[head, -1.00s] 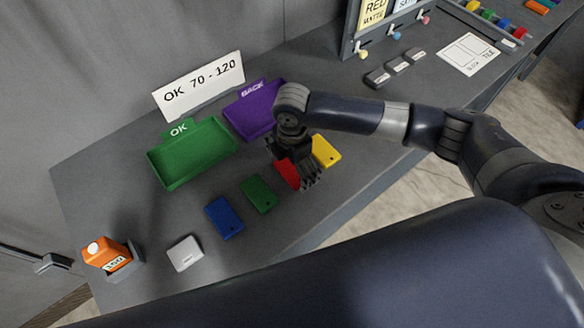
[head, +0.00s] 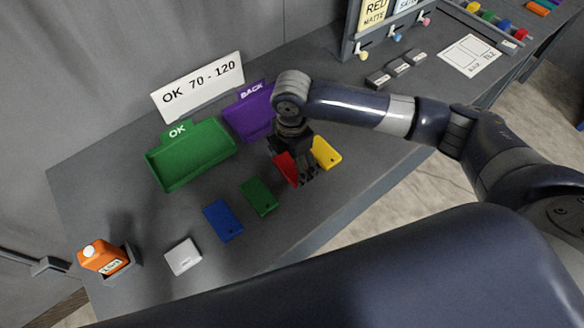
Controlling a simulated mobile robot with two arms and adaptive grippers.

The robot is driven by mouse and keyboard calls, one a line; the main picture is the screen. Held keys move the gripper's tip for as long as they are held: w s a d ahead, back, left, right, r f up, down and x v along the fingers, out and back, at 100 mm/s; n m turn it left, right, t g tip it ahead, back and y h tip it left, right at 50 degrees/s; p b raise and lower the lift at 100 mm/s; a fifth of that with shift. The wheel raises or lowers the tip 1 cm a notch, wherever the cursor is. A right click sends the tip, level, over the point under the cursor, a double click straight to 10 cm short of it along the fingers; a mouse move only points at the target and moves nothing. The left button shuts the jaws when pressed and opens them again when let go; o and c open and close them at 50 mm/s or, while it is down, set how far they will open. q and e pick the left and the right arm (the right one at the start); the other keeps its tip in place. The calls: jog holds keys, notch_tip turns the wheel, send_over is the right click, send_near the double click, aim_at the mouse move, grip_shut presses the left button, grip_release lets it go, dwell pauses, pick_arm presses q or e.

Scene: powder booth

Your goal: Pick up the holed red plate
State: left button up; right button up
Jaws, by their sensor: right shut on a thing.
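The red plate (head: 284,168) is on the grey table, between the green plate and the yellow plate. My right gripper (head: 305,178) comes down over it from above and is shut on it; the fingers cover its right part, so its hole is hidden. I cannot tell whether the plate is clear of the table. My left gripper is not in view.
A green plate (head: 259,197), a blue plate (head: 223,220) and a yellow plate (head: 326,153) lie nearby. Behind are the green OK tray (head: 190,178) and the purple BACK tray (head: 238,126). A white block (head: 183,257) and an orange bottle (head: 103,257) stand front left.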

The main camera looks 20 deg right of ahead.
jog(key=s+b, duration=0.1)
jog(key=s, duration=0.4)
jog(key=s+r+b, duration=0.1)
jog(key=s, duration=0.3)
jog(key=s+r+b, duration=0.1)
jog(key=s, duration=0.4)
jog(key=shift+s+a, duration=0.2)
jog(key=shift+s, duration=0.15)
jog(key=shift+s+r, duration=0.15)
jog(key=shift+s, duration=0.55)
jog(key=shift+w, duration=0.1)
jog(key=shift+w+d+r+m+b, duration=0.15)
jog(key=shift+w+d+m+b, duration=0.25)
jog(key=shift+m, duration=0.5)
jog(key=w+d+r+m+b, duration=0.1)
jog(key=w+d+r+m, duration=0.1)
jog(key=m, duration=0.8)
jog(key=w+d+r+m+b, duration=0.1)
jog(key=w+d+r+m, duration=0.2)
jog(key=m, duration=0.7)
jog(key=shift+w+r+b, duration=0.3)
jog(key=shift+w+r, duration=0.35)
jog(key=shift+w, duration=0.25)
jog(key=shift+w, duration=0.1)
